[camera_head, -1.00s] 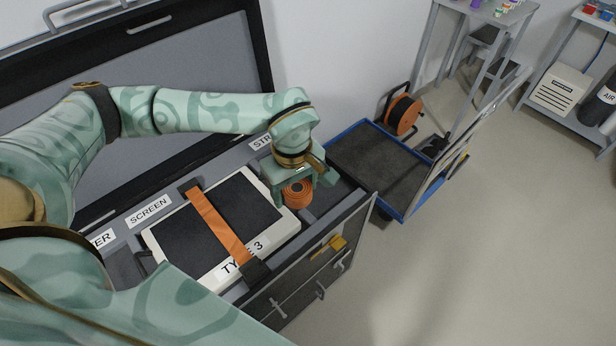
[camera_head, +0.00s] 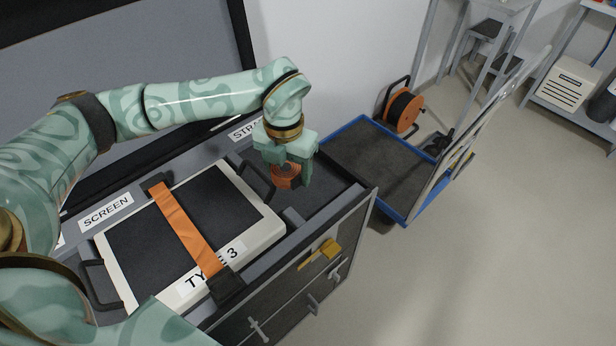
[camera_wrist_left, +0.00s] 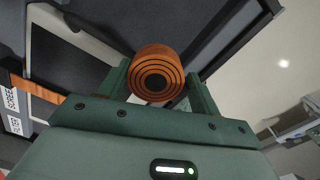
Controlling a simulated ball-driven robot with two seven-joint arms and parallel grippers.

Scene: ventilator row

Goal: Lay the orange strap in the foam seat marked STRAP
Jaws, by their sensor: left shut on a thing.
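The orange strap (camera_head: 285,175) is a rolled coil held between the fingers of my left gripper (camera_head: 290,178). In the left wrist view the coil (camera_wrist_left: 156,72) shows its dark spiral end, with a green finger on each side. In the head view my left gripper is over the right end of the foam-lined case (camera_head: 330,197), near the label that begins STR (camera_head: 243,131). The gripper partly hides the foam there and the rest of that label. I cannot tell whether the coil touches the foam. My right gripper is not in view.
A white-framed screen marked TYPE 3 (camera_head: 262,222) lies in the case under a flat orange band (camera_head: 185,226), beside the SCREEN label (camera_head: 106,212). The raised lid (camera_head: 130,60) stands behind. A blue-edged cart (camera_head: 375,160) and an orange cable reel (camera_head: 404,110) are to the right.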

